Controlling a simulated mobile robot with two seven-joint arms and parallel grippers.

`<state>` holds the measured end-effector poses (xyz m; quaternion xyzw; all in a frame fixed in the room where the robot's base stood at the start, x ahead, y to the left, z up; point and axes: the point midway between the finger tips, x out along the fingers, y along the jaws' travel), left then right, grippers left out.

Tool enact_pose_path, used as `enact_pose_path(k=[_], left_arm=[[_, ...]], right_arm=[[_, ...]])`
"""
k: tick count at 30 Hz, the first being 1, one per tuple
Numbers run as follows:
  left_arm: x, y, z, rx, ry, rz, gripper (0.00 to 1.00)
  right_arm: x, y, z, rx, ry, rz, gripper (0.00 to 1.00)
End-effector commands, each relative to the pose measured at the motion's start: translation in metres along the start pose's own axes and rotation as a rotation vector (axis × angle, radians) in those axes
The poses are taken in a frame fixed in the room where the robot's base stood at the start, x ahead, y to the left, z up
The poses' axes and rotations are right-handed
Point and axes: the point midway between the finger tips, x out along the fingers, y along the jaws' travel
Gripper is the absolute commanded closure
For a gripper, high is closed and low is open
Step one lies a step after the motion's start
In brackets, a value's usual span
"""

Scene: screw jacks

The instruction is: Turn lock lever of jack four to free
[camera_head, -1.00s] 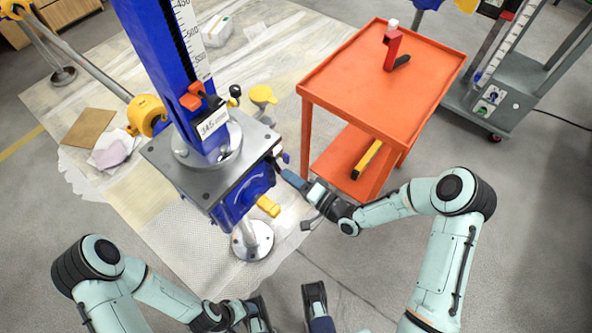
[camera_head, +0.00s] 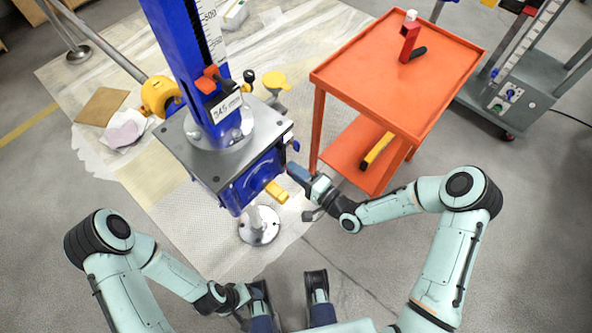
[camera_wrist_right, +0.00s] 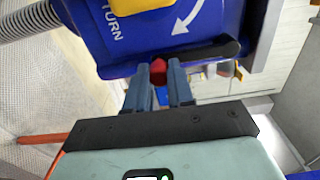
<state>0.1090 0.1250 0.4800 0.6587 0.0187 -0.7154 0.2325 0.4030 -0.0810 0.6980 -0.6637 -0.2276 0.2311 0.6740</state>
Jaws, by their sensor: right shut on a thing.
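The blue jack (camera_head: 252,183) stands left of centre in the head view, with a grey top plate (camera_head: 190,158) and a yellow handle (camera_head: 276,191) on its front. My right gripper (camera_head: 293,170) is at the right side of its housing. In the right wrist view, its blue fingers (camera_wrist_right: 160,88) are shut on the red end (camera_wrist_right: 158,71) of the lock lever. The lever's black arm (camera_wrist_right: 205,52) points right along the housing, below a white arrow and "TURN". My left gripper (camera_head: 258,296) is low in the head view, away from the jack; its jaws cannot be made out.
An orange cart (camera_head: 395,75) stands right of the jack, close behind my right forearm. A grey machine (camera_head: 500,100) is at the far right. A pale mat (camera_head: 175,215) lies under the jack. Bare floor is open in front.

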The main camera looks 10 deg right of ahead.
Motion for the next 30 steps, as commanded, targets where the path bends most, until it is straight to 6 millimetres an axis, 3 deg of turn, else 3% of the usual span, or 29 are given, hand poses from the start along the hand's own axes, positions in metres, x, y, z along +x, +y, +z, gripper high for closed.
enact_pose_path(k=[2,3,4,5,17,30], left_arm=[[0.0,0.0,0.0,0.0,0.0,0.0,0.33],[0.0,0.0,0.0,0.0,0.0,0.0,0.33],[0.0,0.0,0.0,0.0,0.0,0.0,0.33],[0.0,0.0,0.0,0.0,0.0,0.0,0.33],[-0.001,0.0,0.0,0.0,0.0,0.0,0.33],[-0.007,0.001,0.004,-0.001,-0.009,-0.002,0.33]], right_arm=[[-0.001,0.001,0.002,0.006,-0.004,0.004,1.0],[-0.001,0.001,0.002,0.006,-0.004,0.004,0.65],[-0.001,0.001,0.002,0.005,-0.004,0.004,0.55],[-0.001,0.001,0.002,0.005,-0.004,0.003,0.52],[-0.009,0.001,0.001,0.001,-0.001,0.004,0.52],[-0.101,0.0,0.0,0.002,0.002,0.005,0.52]])
